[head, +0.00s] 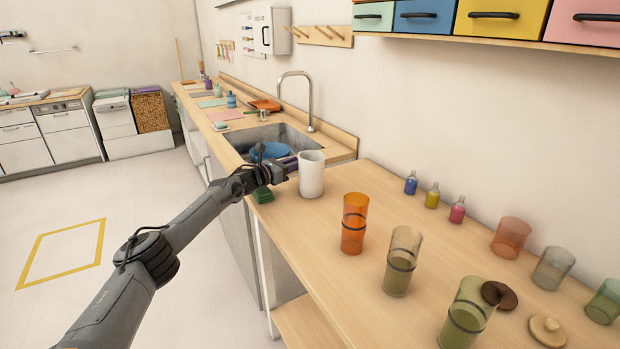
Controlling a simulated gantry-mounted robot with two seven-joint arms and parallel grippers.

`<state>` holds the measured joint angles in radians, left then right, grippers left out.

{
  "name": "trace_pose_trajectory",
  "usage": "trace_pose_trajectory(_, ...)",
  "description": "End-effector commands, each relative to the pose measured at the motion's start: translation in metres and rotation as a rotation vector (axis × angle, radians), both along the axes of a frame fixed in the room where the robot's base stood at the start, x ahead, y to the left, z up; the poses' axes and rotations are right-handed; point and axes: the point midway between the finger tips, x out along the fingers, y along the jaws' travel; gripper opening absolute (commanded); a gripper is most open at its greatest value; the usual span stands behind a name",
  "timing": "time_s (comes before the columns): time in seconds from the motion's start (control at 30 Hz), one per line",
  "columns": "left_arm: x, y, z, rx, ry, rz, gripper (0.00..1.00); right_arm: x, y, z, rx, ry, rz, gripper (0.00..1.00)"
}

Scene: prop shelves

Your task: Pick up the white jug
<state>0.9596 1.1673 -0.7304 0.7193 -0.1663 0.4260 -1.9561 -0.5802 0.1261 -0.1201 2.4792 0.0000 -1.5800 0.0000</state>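The white jug (312,176) stands upright on the wooden counter, near its left edge and close to the sink. My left gripper (289,166) is at the jug's left side, at about the height of its upper half. The fingertips are small and dark against the jug's edge. I cannot tell whether they touch the jug or how far apart they are. No handle shows on the jug's visible side. My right gripper is not in view.
A green sponge (263,195) lies below my gripper at the counter's edge. An orange cup (354,222), a beige-green cup (402,262) and small bottles (432,196) stand right of the jug. The sink (285,139) with a tall tap (309,98) is behind.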

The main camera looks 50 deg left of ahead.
Motion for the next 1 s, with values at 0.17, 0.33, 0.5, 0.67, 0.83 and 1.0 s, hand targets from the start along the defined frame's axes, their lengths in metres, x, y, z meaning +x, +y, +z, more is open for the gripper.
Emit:
trace_pose_trajectory(0.17,0.0047,-0.0005,0.0004,-0.001,0.001,-0.001,0.26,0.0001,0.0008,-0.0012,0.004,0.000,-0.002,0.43)
trace_pose_trajectory(0.33,0.0050,-0.0006,0.0004,0.000,0.001,-0.002,0.26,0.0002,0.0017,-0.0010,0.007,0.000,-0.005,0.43)
trace_pose_trajectory(0.5,0.0049,-0.0004,0.0005,0.000,0.001,-0.001,0.15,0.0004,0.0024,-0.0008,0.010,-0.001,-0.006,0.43)
trace_pose_trajectory(0.67,0.0047,-0.0003,0.0006,0.000,0.001,-0.001,0.00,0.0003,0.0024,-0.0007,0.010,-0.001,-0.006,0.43)
trace_pose_trajectory(0.83,0.0047,-0.0003,0.0007,0.000,0.000,-0.001,0.00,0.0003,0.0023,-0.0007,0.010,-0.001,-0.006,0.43)
trace_pose_trajectory(1.0,0.0046,-0.0001,0.0028,0.000,-0.004,-0.001,0.00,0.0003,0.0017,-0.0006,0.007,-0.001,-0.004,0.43)
